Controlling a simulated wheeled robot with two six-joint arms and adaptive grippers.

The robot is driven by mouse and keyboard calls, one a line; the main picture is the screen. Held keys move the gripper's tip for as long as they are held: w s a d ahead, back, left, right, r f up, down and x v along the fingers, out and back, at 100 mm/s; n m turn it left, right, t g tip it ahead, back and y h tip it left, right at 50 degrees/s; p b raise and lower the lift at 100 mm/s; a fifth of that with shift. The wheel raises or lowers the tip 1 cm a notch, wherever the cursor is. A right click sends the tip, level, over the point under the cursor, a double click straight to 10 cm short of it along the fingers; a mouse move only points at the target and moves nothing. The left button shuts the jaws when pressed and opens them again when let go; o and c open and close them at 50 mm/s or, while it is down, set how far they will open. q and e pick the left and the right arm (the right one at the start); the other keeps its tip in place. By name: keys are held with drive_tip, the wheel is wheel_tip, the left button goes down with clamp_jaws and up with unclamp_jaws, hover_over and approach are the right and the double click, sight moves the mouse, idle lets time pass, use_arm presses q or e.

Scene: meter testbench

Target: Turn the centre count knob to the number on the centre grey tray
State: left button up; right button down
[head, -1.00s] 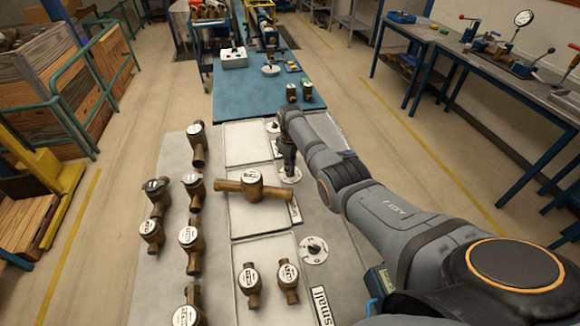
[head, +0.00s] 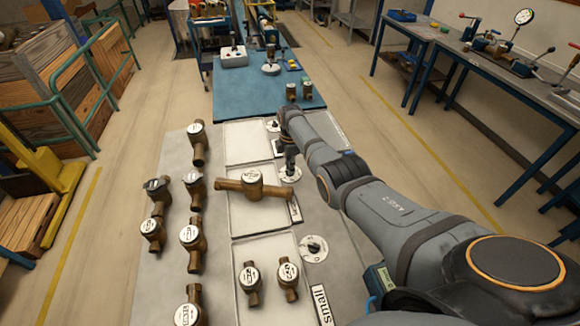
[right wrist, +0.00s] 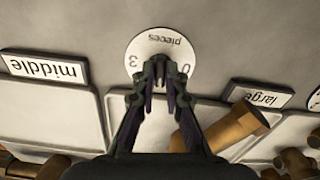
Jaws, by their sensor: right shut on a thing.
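The centre count dial is a white disc (head: 291,174) beside the right edge of the centre grey tray (head: 240,224). It also shows in the right wrist view (right wrist: 141,47), upside down, with "pieces", a 3 and a 0 readable. My right gripper (head: 289,160) points down over the dial. Its fingers (right wrist: 160,82) are shut on the knob at the dial's middle. They hide the knob and its pointer, so its setting cannot be read. One large brass meter (head: 252,186) lies across the centre tray. My left gripper is not in view.
A near tray (head: 266,315) holds two small meters, with its own dial (head: 313,249) at its right. The far tray (head: 247,142) is empty. Several brass meters (head: 191,238) stand left of the trays. A "large" label (right wrist: 262,95) lies close to my fingers.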

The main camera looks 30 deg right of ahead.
drive_tip(key=shift+r+n, duration=0.1)
drive_tip(key=shift+n, duration=1.9)
drive_tip(key=c, duration=1.4)
unclamp_jaws()
wheel_tip(320, 180, up, 12)
